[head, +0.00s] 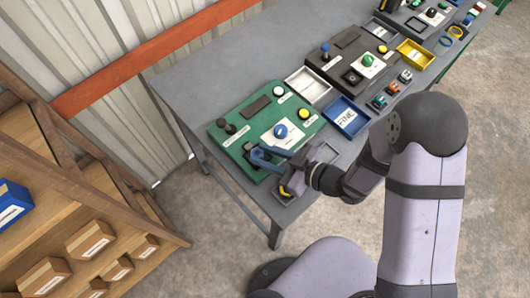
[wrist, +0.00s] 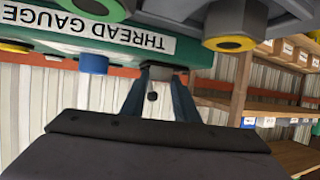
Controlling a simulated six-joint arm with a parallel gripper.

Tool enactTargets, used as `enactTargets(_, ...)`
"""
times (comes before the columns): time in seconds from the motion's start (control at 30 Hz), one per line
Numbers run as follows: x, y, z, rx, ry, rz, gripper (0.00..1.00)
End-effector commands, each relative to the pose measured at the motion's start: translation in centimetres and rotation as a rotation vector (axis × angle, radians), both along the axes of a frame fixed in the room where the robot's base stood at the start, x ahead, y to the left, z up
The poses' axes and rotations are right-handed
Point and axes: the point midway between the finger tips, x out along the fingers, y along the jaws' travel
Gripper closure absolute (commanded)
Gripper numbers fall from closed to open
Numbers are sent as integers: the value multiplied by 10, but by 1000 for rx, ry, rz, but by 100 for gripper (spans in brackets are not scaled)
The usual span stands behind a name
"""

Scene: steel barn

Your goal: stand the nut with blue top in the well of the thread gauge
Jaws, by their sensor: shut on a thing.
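The green board (head: 226,155) lies on the bench and bears several controls. The label "THREAD GAUGE" (wrist: 95,29) shows upside down on its side in the wrist view. My gripper (head: 262,156) is low over the board's near left part. In the wrist view my two fingers (wrist: 162,78) are shut on a small grey piece (wrist: 160,70). It seems to be the nut, but its blue top is not distinguishable. The gauge's well cannot be made out behind my gripper. I cannot tell whether the held piece touches the board.
A blue knob (head: 280,131) and a yellow button (head: 303,113) stand on the board. A grey nut with a yellow top (wrist: 230,42) stands close to the wrist camera. A blue tray (head: 346,118) and a white tray (head: 308,86) lie beyond. The bench's far left is clear.

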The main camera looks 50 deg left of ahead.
Motion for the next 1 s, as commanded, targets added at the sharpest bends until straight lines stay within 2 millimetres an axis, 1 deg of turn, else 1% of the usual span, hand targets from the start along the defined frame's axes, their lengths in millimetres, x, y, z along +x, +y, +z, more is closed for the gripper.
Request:
enactTargets(0.07,0,0,-4,0,0,0,96)
enactTargets(0.1,0,0,-3,0,0,0,65)
enactTargets(0.13,0,0,-2,0,0,0,58)
enactTargets(0.17,0,0,-2,0,0,0,54)
enactTargets(0.47,0,0,-2,0,0,0,54)
enactTargets(0.6,0,0,3,0,0,0,54)
enactTargets(0.77,6,-17,7,0,-1,-4,54)
enactTargets(1.0,17,-54,23,0,-2,-7,54)
